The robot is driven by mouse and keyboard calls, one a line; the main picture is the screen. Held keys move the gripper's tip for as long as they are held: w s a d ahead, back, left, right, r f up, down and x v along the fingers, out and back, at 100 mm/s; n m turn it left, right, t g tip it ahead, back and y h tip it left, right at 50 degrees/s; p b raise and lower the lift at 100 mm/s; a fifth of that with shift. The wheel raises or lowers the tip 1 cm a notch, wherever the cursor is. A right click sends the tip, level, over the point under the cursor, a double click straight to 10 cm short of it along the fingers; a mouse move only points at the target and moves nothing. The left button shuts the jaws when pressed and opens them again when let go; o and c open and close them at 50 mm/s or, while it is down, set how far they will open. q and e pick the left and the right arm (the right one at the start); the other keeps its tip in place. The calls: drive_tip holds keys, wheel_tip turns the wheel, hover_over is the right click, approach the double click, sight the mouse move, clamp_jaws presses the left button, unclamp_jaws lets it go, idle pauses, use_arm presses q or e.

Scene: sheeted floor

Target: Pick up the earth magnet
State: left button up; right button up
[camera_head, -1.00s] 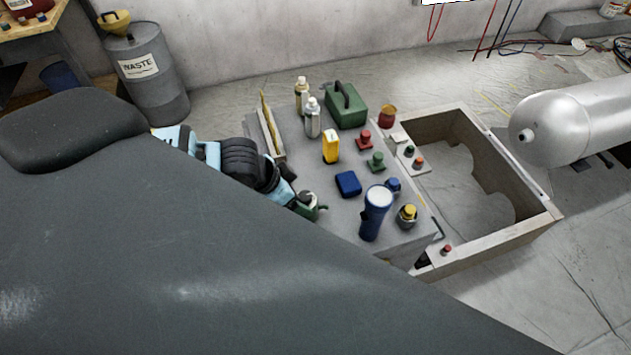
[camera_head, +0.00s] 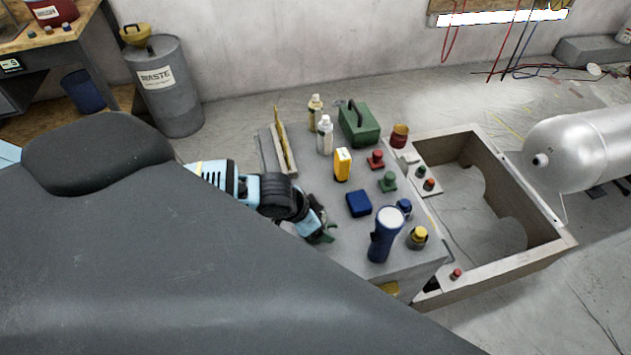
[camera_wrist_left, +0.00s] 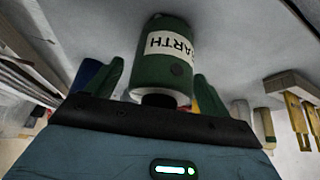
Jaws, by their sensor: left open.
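The earth magnet (camera_wrist_left: 165,62) is a dark green cylinder with a white label reading EARTH, upside down in the left wrist view. My left gripper (camera_wrist_left: 160,88) has its two green fingers apart, one on each side of the magnet's near end. I cannot tell whether they touch it. In the head view my left gripper (camera_head: 323,232) is at the near left edge of the grey work surface (camera_head: 325,180). The magnet cannot be made out apart from the green fingers there. My right gripper is not in view.
A blue box (camera_head: 359,203), a blue flashlight (camera_head: 384,240) and a yellow item (camera_head: 342,164) stand right of the gripper. My dark body covers the lower left.

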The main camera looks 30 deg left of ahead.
use_arm(q)
drive_tip(key=shift+c, duration=0.2)
drive_tip(key=c, duration=1.2)
drive_tip(key=shift+c, duration=0.2)
drive_tip(key=shift+r, duration=0.1)
drive_tip(key=shift+w+r, duration=0.1)
drive_tip(key=shift+r, duration=0.45)
wheel_tip(320, 180, up, 3)
drive_tip(key=shift+f, duration=0.2)
drive_tip(key=s+a+r, duration=0.1)
drive_tip(key=s+a, duration=0.9)
drive_tip(key=a, duration=0.2)
drive_tip(key=shift+a, duration=0.2)
